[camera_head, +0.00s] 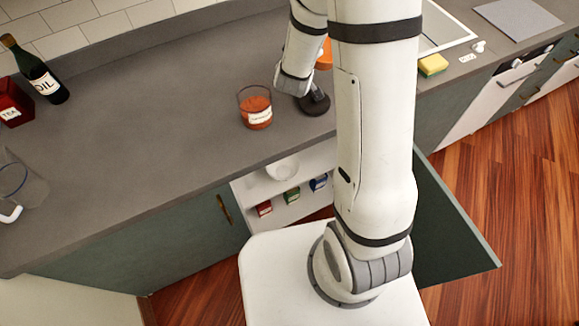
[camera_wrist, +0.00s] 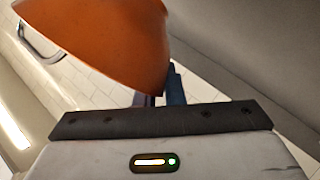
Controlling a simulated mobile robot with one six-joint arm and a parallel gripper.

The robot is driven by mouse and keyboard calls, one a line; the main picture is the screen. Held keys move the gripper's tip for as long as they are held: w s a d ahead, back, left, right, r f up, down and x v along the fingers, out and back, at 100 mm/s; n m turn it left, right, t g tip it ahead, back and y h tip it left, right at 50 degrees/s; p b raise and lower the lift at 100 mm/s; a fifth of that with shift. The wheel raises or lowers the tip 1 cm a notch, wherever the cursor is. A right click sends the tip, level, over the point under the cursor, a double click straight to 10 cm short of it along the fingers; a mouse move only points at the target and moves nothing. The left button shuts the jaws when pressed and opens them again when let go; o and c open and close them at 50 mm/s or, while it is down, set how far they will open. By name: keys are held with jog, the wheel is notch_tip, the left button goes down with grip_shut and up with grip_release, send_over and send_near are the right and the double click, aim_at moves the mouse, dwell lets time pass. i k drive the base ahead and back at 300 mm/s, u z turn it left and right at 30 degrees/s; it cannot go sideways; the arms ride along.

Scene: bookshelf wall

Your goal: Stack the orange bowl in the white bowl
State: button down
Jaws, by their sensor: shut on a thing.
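My gripper (camera_wrist: 162,92) is shut on the orange bowl (camera_wrist: 105,40), which fills the upper left of the wrist view and is tilted. The fingertips are partly hidden by the bowl. In the head view only a sliver of the orange bowl (camera_head: 325,55) shows behind my arm, above the counter, and my fingers are hidden there. A white rounded thing (camera_head: 283,167), which looks like the white bowl, sits in the open cabinet under the counter, below and left of my arm. Its inside is hard to make out.
A glass jar of orange contents (camera_head: 255,107) stands near the counter's front edge. An oil bottle (camera_head: 36,70), a red tea box (camera_head: 13,103) and a clear glass pitcher (camera_head: 20,185) stand at left. Small boxes (camera_head: 291,196) are in the cabinet. A yellow sponge (camera_head: 433,65) lies by the sink.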

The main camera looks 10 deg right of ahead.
aim_at(282, 171)
jog(key=z, duration=1.4)
jog(key=k, duration=0.95)
jog(key=u, duration=0.25)
